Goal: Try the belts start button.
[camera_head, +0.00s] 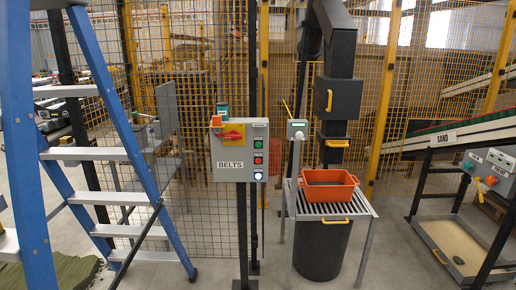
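The grey control box labelled BELTS (230,178) stands on a dark post in front of the mesh fence, left of centre. Its right side carries a column with a green button (258,144) at the top, a red button (258,160) below it and a pale button or lamp (258,176) at the bottom. A red handle (231,134) on a yellow plate is at the box's upper left. An orange item (216,121) and a teal item (222,109) are at its top left corner; I cannot tell exactly what they are. Neither of my grippers is in view.
A blue stepladder (118,120) stands at the left, near green turf (62,272). Right of the box, an orange tray (326,191) sits on a slatted stand (334,211) above a dark bin (320,252). A conveyor marked SAND (441,138) is at the right. Floor shows in front.

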